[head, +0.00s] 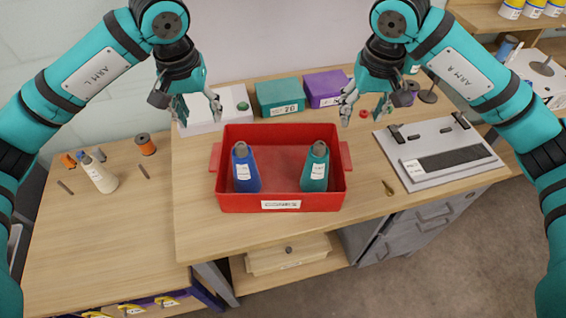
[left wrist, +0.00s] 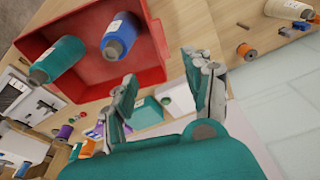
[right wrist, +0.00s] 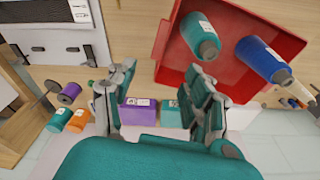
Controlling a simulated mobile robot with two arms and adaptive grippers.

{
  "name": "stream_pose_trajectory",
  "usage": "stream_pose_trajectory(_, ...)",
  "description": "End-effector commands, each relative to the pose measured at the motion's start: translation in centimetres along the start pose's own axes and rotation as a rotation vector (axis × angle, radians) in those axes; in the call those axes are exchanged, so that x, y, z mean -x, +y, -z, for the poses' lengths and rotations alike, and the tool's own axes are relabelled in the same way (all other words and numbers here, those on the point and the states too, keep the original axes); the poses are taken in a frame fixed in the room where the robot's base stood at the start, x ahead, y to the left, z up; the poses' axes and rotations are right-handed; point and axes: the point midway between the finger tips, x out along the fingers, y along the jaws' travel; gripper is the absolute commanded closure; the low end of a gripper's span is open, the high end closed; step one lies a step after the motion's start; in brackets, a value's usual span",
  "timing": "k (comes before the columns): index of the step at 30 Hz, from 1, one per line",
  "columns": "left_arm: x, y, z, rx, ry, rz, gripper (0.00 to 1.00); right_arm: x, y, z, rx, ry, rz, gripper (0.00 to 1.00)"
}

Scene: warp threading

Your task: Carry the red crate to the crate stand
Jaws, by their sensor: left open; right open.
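The red crate (head: 281,203) sits on the wooden table, with a handle on its left and right sides and a white label on its front. A blue cone (head: 245,170) and a teal cone (head: 315,170) stand inside it. My left gripper (head: 198,108) is open and empty above the table, behind and left of the crate. My right gripper (head: 366,112) is open and empty, behind and right of the crate. The crate also shows in the left wrist view (left wrist: 150,50) and the right wrist view (right wrist: 262,22). I cannot identify the crate stand for certain.
Behind the crate are a white box (head: 222,118), a green box (head: 279,97) and a purple box (head: 325,88). A grey plate device (head: 440,152) lies to the right. A brass piece (head: 387,188) lies near the crate. A lower side table (head: 110,225) at left holds spools and a cream cone (head: 99,175).

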Motion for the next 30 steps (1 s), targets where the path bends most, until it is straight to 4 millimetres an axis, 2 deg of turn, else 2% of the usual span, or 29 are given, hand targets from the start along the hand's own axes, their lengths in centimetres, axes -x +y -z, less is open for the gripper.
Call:
stream_pose_trajectory(6, -0.3, 0.0, 0.0, 0.000, -0.001, 0.000, 0.48, -0.3, 0.0, 0.0, 0.000, -0.001, 0.000, 0.48)
stream_pose_trajectory(11, -2.1, 0.0, -0.1, 0.001, -0.004, 0.000, 0.48, -2.1, 0.0, -0.1, -0.002, -0.005, 0.000, 0.48)
stream_pose_trajectory(30, -14.4, 0.0, -0.1, 0.002, -0.003, 0.000, 0.48, -14.4, 0.0, -0.1, -0.001, -0.004, 0.000, 0.48)
